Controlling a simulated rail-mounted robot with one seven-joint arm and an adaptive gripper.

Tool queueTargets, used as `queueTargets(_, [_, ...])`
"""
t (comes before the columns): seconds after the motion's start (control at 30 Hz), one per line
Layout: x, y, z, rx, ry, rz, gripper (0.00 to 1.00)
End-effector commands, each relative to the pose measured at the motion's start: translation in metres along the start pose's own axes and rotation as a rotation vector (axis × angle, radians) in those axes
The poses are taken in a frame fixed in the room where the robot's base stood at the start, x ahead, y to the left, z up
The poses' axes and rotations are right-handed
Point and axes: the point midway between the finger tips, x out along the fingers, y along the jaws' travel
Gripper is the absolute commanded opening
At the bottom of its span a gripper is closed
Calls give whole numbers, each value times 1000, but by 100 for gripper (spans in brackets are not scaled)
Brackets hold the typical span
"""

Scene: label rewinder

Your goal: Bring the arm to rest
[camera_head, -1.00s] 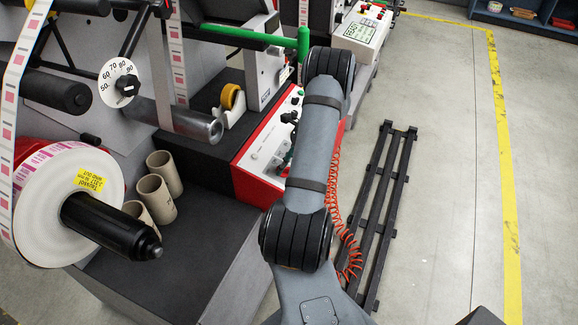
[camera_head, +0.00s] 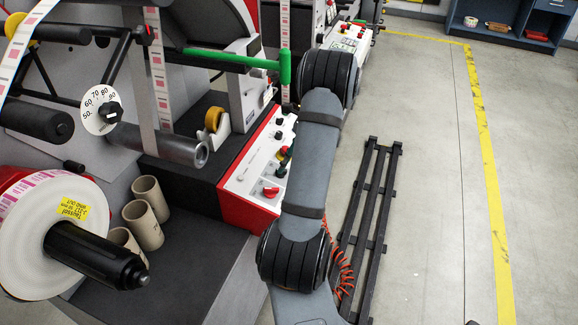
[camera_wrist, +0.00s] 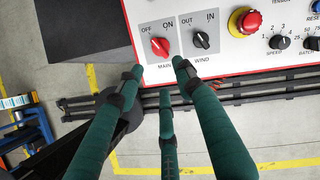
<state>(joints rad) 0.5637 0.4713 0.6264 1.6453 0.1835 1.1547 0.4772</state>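My gripper (camera_wrist: 160,76) shows in the wrist view with its green fingers spread apart and nothing between them. Its fingertips are near the lower edge of the white control panel (camera_wrist: 225,63), below the red MAIN switch (camera_wrist: 160,46) and the black WIND switch (camera_wrist: 201,40). I cannot tell whether any fingertip touches the panel. In the head view my grey arm (camera_head: 309,165) stands along the right side of the label rewinder, over part of its red and white panel (camera_head: 243,180). My gripper cannot be made out there.
A label roll (camera_head: 30,245) on a black spindle, several cardboard cores (camera_head: 142,225) and a tape dispenser (camera_head: 215,128) are at left. A green bar (camera_head: 235,59) reaches toward my arm. A dark slatted rack (camera_head: 372,215) lies on the floor. Floor at right is clear.

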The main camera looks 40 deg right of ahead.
Motion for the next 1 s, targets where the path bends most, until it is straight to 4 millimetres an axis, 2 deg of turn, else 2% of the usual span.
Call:
queueTargets(0.2, [2, 0, 0, 0, -1, 1, 36])
queueTargets(0.33, [11, 0, 1, -1, -2, 2, 36])
queueTargets(0.47, [32, 1, 1, 0, -3, 4, 36])
queueTargets(0.8, [96, 1, 1, 1, -3, 4, 36])
queueTargets(1.0, [119, 1, 0, 0, -1, 2, 36])
